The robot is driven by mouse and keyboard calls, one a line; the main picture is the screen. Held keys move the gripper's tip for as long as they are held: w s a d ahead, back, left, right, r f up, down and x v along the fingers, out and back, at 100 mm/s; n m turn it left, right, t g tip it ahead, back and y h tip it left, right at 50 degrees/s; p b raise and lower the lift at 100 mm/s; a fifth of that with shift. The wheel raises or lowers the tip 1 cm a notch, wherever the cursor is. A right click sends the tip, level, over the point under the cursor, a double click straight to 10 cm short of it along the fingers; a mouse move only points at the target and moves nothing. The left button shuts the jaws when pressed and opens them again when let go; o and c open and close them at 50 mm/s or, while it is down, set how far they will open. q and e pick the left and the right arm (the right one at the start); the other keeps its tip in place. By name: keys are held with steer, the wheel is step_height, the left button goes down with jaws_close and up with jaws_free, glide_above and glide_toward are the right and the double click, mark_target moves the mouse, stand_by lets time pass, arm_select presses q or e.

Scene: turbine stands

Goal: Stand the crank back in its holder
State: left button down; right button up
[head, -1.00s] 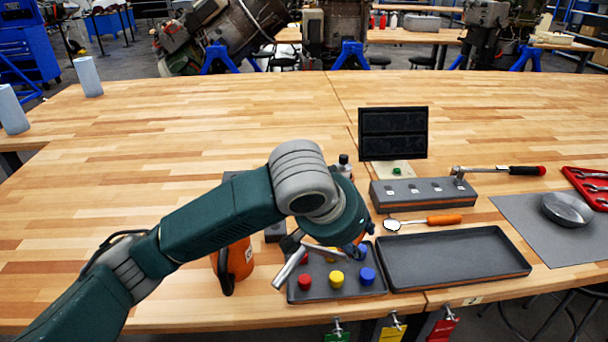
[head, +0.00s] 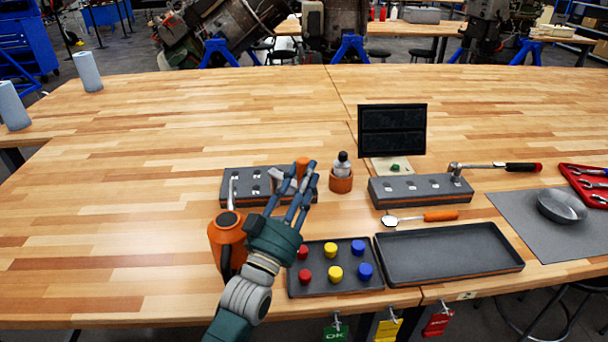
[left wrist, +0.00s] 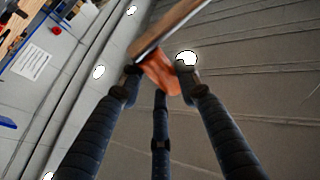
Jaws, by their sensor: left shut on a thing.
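My left gripper (head: 300,180) is shut on the crank, with its fingers around it. The crank's orange handle (head: 303,166) shows at the fingertips in the head view. In the left wrist view, an orange part of the crank (left wrist: 162,76) sits between the fingers (left wrist: 158,80), with a long shiny bar across it. A grey holder block (head: 237,188) with several holes lies at and behind the gripper. The fingers hide its right part, so I cannot tell whether the crank touches it. My right gripper is not in view.
An orange oil can (head: 227,238) with an upright spout stands left of my wrist. A bottle in an orange cup (head: 341,181) is close right. A tray of coloured caps (head: 312,284) lies in front. A second grey block (head: 420,191) holds a ratchet.

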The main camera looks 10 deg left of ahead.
arm_select(q)
step_height(320, 180, down, 5)
steer(key=b, duration=0.4)
steer(key=shift+r, duration=0.1)
steer(key=shift+a, duration=0.1)
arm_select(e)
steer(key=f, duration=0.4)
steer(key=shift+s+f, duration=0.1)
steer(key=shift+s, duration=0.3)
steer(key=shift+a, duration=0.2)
arm_select(q)
steer(key=shift+s, duration=0.15)
steer(key=shift+f, duration=0.55)
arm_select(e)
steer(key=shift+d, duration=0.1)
arm_select(q)
steer(key=shift+f+b, duration=0.35)
steer(key=shift+f, duration=0.15)
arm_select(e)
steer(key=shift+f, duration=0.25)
